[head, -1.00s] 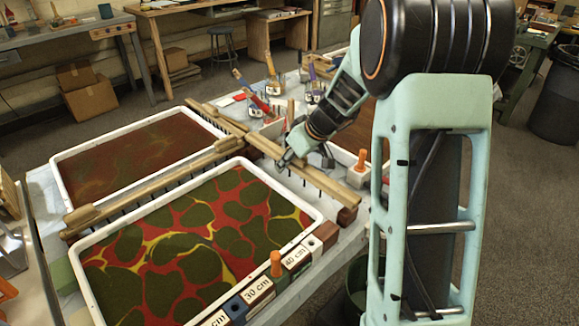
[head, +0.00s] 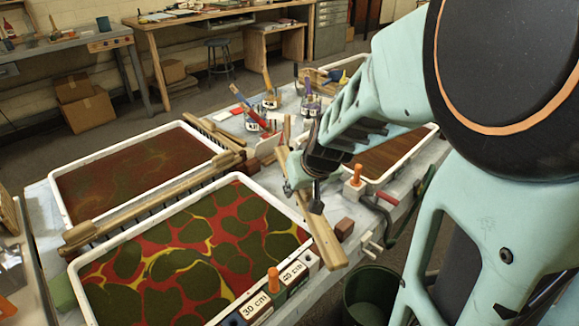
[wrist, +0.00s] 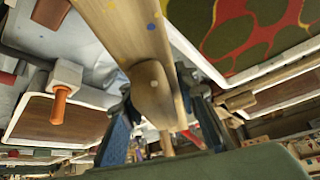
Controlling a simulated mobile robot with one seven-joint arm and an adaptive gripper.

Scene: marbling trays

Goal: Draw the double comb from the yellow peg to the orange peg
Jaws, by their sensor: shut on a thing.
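My gripper (head: 303,186) is shut on a long wooden comb bar (head: 325,238) beside the right end of the near marbling tray (head: 75,290). In the wrist view the gripper (wrist: 165,110) is around the bar's rounded handle (wrist: 153,88), and the bar has blue and yellow spots (wrist: 110,5). I cannot tell whether it is the double comb; its teeth are mostly hidden. One orange peg (head: 273,280) stands at the near tray's front edge, on the row of labelled blocks. Another orange peg (head: 357,172) stands on a white block right of my gripper. I see no yellow peg.
Wooden comb bars (head: 150,205) lie between the near tray and the dull red-brown tray (head: 60,205). A brown tray (head: 433,130) is behind my arm. Jars of tools (head: 270,98) stand at the back. A small brown block (head: 344,228) sits near the table's right edge.

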